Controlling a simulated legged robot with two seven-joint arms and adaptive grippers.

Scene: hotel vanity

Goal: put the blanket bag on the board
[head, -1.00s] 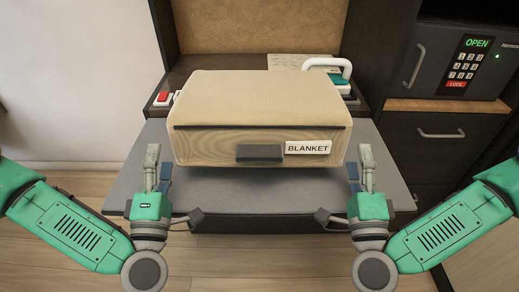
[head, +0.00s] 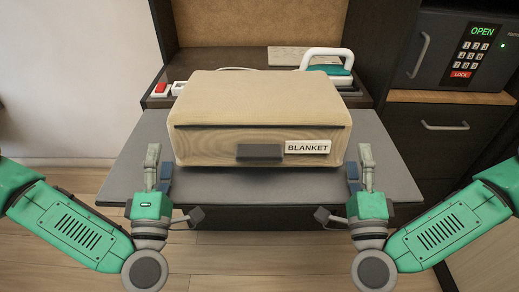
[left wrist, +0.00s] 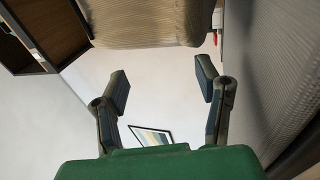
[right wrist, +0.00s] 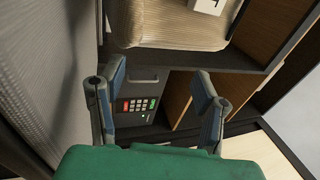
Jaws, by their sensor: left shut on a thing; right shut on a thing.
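The blanket bag (head: 258,117) is a beige, boxy bag with a grey front tab and a white BLANKET label. It is level above the grey board (head: 390,183); whether its underside touches the board is hard to tell. My left gripper (head: 158,165) is at its left side and my right gripper (head: 360,165) at its right side, holding it between them. The bag also shows beyond the fingers in the left wrist view (left wrist: 145,22) and the right wrist view (right wrist: 180,22). The finger contacts are hidden in the head view.
Behind the bag, a white-and-teal iron (head: 328,65) stands on the dark shelf, with a red switch (head: 161,90) at left. A safe (head: 468,52) and dark drawers (head: 440,138) are at right. The board is bare in front and at both sides.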

